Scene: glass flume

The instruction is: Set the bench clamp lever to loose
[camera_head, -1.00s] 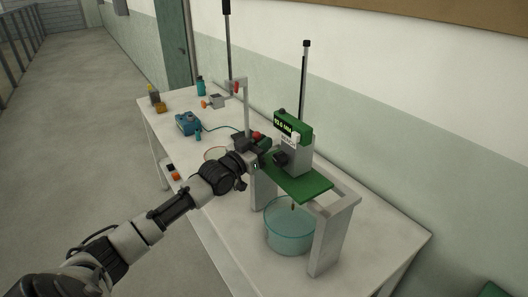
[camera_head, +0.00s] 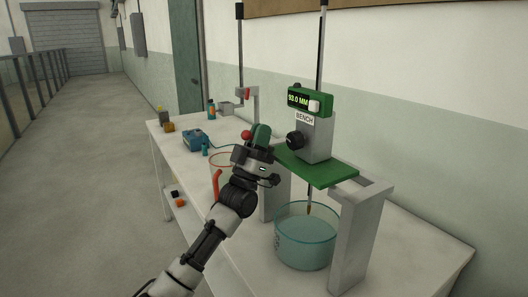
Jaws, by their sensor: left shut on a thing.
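The bench gauge (camera_head: 316,140) has a grey block labelled "BENCH", a round black knob (camera_head: 295,140) on its left face and a green display reading about 93.0 MM. It stands on a green plate over a grey frame. I cannot make out which part is the clamp lever or how it is set. My left gripper (camera_head: 260,142) is left of the black knob and apart from it in the picture. It is shut on a green piece (camera_head: 261,134), with a red ball (camera_head: 246,134) beside it; the fingers hide much of the grip. My right gripper is out of view.
A clear beaker of bluish liquid (camera_head: 304,246) stands under the green plate. A grey frame leg (camera_head: 353,240) rises at its right. A red-rimmed vessel and a blue box (camera_head: 195,139) are further left. The white table (camera_head: 400,275) is bare at front right.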

